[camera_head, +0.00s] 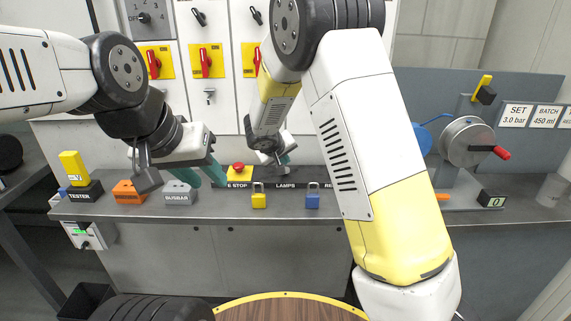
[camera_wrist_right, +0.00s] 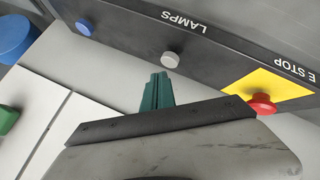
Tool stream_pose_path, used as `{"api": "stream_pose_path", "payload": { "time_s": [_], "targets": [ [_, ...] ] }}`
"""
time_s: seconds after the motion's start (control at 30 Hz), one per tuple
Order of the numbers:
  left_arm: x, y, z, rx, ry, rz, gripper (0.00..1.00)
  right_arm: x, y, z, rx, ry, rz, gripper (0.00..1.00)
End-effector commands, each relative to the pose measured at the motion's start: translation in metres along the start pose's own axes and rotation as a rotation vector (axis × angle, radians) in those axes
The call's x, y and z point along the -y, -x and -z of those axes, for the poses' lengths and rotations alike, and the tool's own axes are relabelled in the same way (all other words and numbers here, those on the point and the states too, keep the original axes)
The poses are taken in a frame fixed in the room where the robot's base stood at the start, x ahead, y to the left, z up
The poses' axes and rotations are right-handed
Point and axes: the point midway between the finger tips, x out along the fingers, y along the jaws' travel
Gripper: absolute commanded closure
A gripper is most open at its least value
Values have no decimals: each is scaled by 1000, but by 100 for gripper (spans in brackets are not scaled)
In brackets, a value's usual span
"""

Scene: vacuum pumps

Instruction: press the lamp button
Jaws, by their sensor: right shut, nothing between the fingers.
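The lamp button is a small grey round button (camera_wrist_right: 170,60) on a dark strip, beside the LAMPS label (camera_wrist_right: 185,21) in the right wrist view. In the head view I see the LAMPS label (camera_head: 285,186), but cannot make out the button near my gripper. My right gripper (camera_head: 286,159) is over the strip. Its teal fingers (camera_wrist_right: 157,90) are shut and empty, their tips close to the grey button; contact cannot be told. My left gripper (camera_head: 203,176) is open and empty, its teal fingers apart over the bench near the BUSBAR block.
A red emergency stop button (camera_wrist_right: 262,104) on a yellow plate and a blue button (camera_wrist_right: 83,28) flank the grey one. Yellow (camera_head: 259,197) and blue (camera_head: 312,197) padlocks stand in front of the strip. An orange block (camera_head: 129,192) and the grey BUSBAR block (camera_head: 178,194) are left.

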Motion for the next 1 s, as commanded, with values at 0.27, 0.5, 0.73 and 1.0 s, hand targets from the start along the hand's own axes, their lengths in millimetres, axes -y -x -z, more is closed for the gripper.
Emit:
{"api": "stream_pose_path", "payload": {
  "time_s": [0.27,0.5,0.73,1.0],
  "targets": [
    [0,0,0,0,0,0,64,0,0,0,0,0,0,100],
    [0,0,0,0,0,0,64,0,0,0,0,0,0,100],
    [0,0,0,0,0,0,64,1,-1,-1,0,1,0,100],
    [0,0,0,0,0,0,64,4,-6,-5,1,0,0,100]
  ]
}}
